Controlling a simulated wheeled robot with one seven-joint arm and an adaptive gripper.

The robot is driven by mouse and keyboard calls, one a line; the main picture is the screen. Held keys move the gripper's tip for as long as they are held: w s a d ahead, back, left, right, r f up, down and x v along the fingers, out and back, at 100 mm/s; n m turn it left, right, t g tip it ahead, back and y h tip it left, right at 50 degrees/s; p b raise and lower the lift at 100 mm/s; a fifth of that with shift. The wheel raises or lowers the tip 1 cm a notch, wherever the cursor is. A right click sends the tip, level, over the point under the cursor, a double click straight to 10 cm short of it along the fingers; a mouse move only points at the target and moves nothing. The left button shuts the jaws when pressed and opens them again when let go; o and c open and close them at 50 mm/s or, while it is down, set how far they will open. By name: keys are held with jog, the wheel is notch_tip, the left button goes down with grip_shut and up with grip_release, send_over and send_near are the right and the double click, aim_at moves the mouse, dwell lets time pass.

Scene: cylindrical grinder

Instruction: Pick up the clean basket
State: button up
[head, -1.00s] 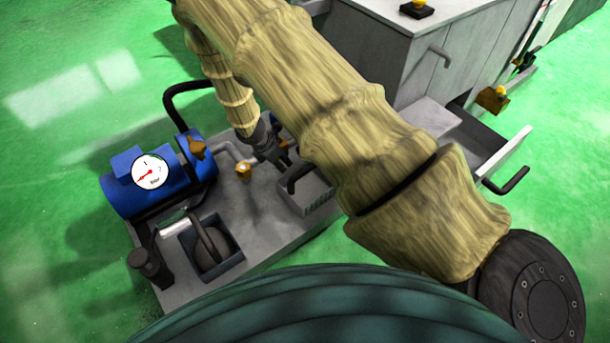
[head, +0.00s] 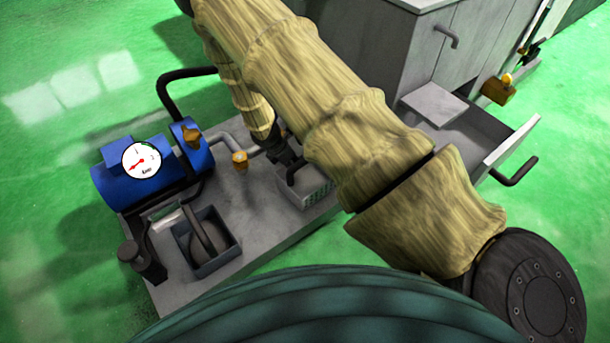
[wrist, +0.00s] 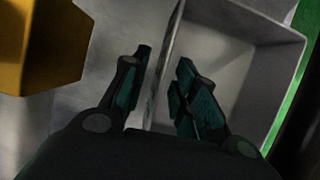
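A light grey, open-topped basket (head: 318,189) with a dark handle stands on the grey machine platform in the head view, partly hidden by my arm. In the wrist view the basket (wrist: 242,38) looks empty inside, and its near-left wall runs between my fingers. My gripper (wrist: 165,62) is open, with one finger outside that wall and the other inside the basket. A gap shows between the fingers and the wall. In the head view my gripper (head: 285,150) is at the basket's far-left side, partly hidden behind my arm.
A second, darker basket (head: 234,252) holding a dark round item stands to the left. A blue motor-like unit (head: 140,182) with a gauge sits behind it. An orange fitting (head: 240,160) is close to my gripper. An open drawer (head: 512,148) sticks out at right.

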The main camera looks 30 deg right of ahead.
jog(key=shift+d+f, duration=0.2)
jog(key=shift+f, duration=0.3)
jog(key=shift+r, duration=0.1)
grip_shut()
